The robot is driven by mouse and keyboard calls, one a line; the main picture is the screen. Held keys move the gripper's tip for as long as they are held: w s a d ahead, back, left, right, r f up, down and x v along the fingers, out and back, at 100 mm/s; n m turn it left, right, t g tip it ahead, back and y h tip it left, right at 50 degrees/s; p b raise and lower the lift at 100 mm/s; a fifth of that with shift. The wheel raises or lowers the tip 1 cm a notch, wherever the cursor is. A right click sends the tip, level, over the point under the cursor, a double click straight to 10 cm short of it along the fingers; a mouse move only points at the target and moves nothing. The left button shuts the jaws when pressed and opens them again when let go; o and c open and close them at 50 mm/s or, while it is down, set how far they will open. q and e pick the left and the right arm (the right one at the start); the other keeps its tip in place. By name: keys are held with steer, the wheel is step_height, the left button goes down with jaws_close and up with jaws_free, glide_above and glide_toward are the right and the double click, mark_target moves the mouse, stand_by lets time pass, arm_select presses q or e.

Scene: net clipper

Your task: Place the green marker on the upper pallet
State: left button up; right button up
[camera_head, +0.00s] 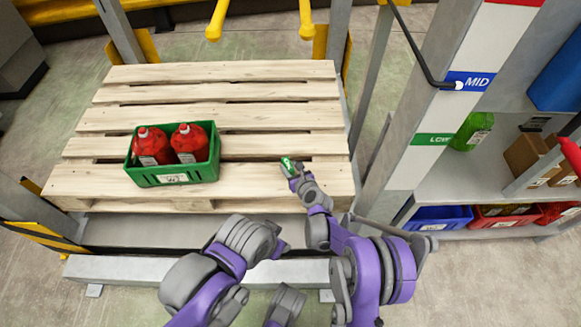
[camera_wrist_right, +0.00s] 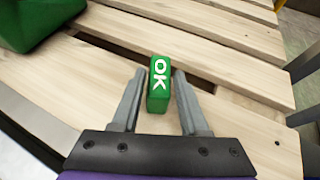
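The green marker is a small block with white "OK" lettering; in the wrist view the green marker (camera_wrist_right: 158,84) is between the fingertips of my right gripper (camera_wrist_right: 160,80), with narrow gaps at its sides. In the head view the green marker (camera_head: 287,164) is at the right front part of the wooden upper pallet (camera_head: 250,145), with my right gripper (camera_head: 292,169) at it. The right fingers are apart. Whether the marker rests fully on the boards is hard to tell. My left arm shows low in the head view, but its fingers do not.
A green crate (camera_head: 175,179) with two red jugs (camera_head: 152,146) (camera_head: 189,143) stands on the pallet's left front. Bare boards lie behind and right of it. A grey rack post (camera_head: 440,95) with level labels rises at right, beside shelves with bins (camera_head: 440,218) and boxes.

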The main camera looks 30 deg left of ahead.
steer(key=shift+o, duration=1.1)
steer(key=shift+r, duration=0.15)
steer(key=shift+s+d+r, duration=0.15)
steer(key=shift+d+r, duration=0.1)
steer(key=p+v, duration=0.2)
steer(key=v, duration=0.9)
steer(key=shift+s+d, duration=0.1)
